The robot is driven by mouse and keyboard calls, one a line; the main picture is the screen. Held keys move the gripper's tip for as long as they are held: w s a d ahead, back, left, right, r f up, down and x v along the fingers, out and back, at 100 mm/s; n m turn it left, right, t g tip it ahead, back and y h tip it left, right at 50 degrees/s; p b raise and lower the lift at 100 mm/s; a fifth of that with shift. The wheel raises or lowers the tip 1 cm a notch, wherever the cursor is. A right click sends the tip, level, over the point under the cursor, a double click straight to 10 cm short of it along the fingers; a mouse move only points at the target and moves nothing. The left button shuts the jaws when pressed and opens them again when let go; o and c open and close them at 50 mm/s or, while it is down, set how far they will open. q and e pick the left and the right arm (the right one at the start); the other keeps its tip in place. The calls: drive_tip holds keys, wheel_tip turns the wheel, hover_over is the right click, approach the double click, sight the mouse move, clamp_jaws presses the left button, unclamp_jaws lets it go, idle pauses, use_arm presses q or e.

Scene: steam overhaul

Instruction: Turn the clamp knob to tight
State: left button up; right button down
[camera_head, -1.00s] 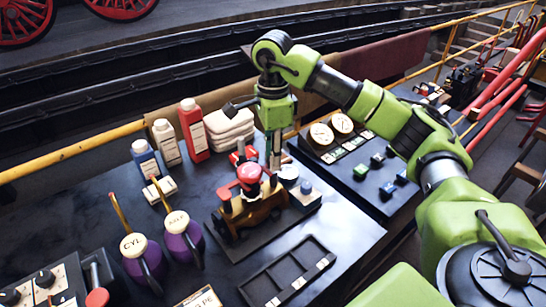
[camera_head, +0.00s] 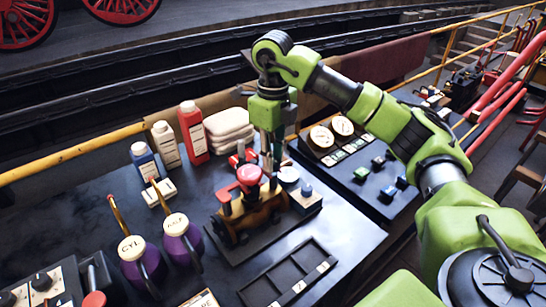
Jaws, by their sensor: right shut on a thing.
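A small yellow, black and red model engine (camera_head: 246,214) stands on a dark base on the bench, with a round red top (camera_head: 249,174). My right gripper (camera_head: 271,172) points straight down just behind and right of this red top. Its fingers are close together, shut on what I take to be the clamp knob. The knob itself is mostly hidden by the fingers and the engine, so its setting cannot be read. My left gripper is out of view.
Red, white and blue bottles (camera_head: 193,131) and folded white cloths (camera_head: 229,127) stand behind. Purple oil cans (camera_head: 139,262) are at left. An empty dark compartment tray (camera_head: 289,277) lies in front. A gauge panel (camera_head: 363,180) is at right.

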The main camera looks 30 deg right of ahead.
drive_tip(key=shift+m, duration=0.9)
drive_tip(key=c, duration=2)
unclamp_jaws()
drive_tip(key=shift+c, duration=0.2)
wheel_tip(320, 180, up, 12)
